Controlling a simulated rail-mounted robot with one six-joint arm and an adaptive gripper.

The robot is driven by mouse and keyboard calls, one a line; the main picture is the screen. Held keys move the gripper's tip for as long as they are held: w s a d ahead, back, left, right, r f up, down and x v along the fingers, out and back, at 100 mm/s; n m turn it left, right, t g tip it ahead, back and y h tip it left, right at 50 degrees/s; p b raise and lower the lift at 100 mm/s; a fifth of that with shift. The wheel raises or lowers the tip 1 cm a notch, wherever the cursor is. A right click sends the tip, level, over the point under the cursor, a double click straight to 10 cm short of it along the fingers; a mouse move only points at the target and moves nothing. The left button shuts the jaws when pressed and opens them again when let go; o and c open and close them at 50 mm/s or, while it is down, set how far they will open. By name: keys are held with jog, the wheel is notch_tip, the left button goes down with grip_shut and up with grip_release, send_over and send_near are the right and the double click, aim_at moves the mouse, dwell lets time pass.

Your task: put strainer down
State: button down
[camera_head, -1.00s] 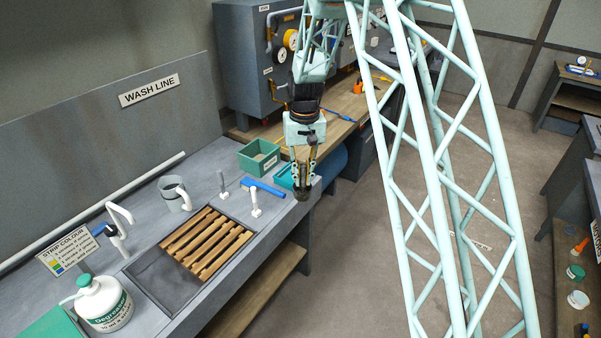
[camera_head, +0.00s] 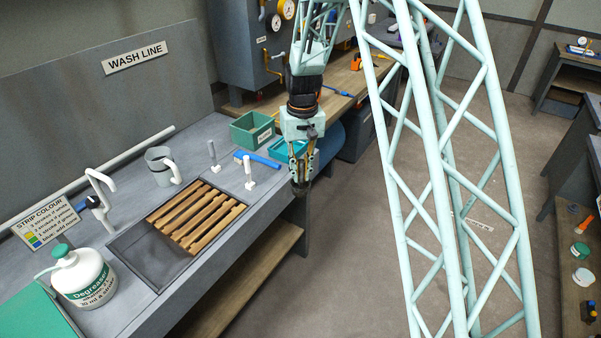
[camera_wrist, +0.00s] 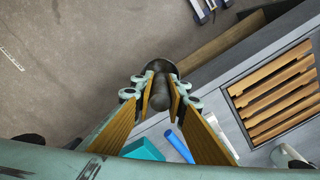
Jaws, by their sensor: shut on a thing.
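My gripper (camera_head: 300,163) points down at the front edge of the wash bench, near its right end. It is shut on a dark grey, rounded thing, taken as the strainer (camera_head: 300,189). In the wrist view the strainer (camera_wrist: 160,68) sits between the fingertips of the gripper (camera_wrist: 160,92), its round dark end beyond them. It appears to hang over or just past the bench's front edge; its height above the bench is hard to tell. The fingers hide part of its shape.
The wash bench (camera_head: 216,130) holds a wooden slatted rack (camera_head: 196,215), white pegs (camera_head: 249,172), a grey jug (camera_head: 161,167), a blue bar (camera_head: 257,159), a green bin (camera_head: 252,130), a teal tray (camera_head: 283,147) and a degreaser bottle (camera_head: 83,277). Open floor lies in front.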

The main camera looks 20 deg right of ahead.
aim_at(301, 183)
jog(key=shift+s+f+b, duration=0.15)
jog(key=shift+f+b, duration=2.1)
jog(key=shift+f, duration=0.35)
